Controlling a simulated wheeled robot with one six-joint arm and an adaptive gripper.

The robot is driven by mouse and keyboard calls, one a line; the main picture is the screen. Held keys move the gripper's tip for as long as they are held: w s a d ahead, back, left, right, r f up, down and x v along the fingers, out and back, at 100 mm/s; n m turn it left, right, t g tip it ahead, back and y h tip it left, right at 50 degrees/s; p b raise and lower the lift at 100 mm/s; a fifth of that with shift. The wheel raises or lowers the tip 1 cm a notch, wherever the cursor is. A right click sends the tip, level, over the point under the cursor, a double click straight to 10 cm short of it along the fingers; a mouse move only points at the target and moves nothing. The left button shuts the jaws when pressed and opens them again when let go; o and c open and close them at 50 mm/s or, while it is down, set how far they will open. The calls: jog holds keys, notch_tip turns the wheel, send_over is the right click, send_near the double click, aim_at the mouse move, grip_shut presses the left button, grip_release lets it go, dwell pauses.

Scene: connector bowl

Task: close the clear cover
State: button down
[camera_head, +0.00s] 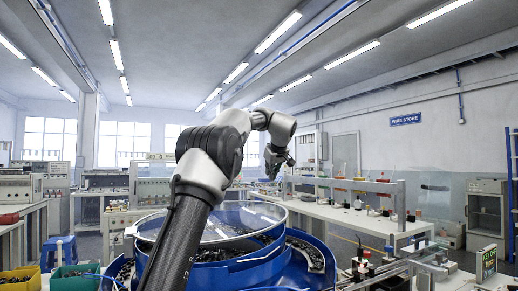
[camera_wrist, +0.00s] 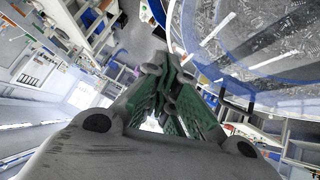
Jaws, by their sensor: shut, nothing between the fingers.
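The clear cover (camera_head: 240,221) is a round see-through disc with a thin pale rim, over the blue bowl (camera_head: 262,256) in the head view. My arm crosses in front of its left part. Its rim stands apart from the bowl's front wall; I cannot tell whether it touches elsewhere. Dark small parts show in the bowl. In the wrist view the cover (camera_wrist: 258,62) fills the upper right, with small parts seen through it. My gripper (camera_head: 277,166) is above and beyond the cover's right side in the head view. In the wrist view my gripper (camera_wrist: 155,68) is shut and empty, beside the cover's edge.
Green (camera_head: 75,272) and yellow (camera_head: 20,278) bins stand at the lower left. A blue stool (camera_head: 58,251) is behind them. A white bench (camera_head: 350,221) with bottles runs along the right. A small display (camera_head: 488,262) stands at the lower right.

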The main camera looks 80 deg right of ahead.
jog(key=t+y, duration=0.1)
send_over(275, 206)
jog(key=shift+m, duration=0.4)
notch_tip(275, 206, down, 8)
jog(key=shift+s+f, duration=0.15)
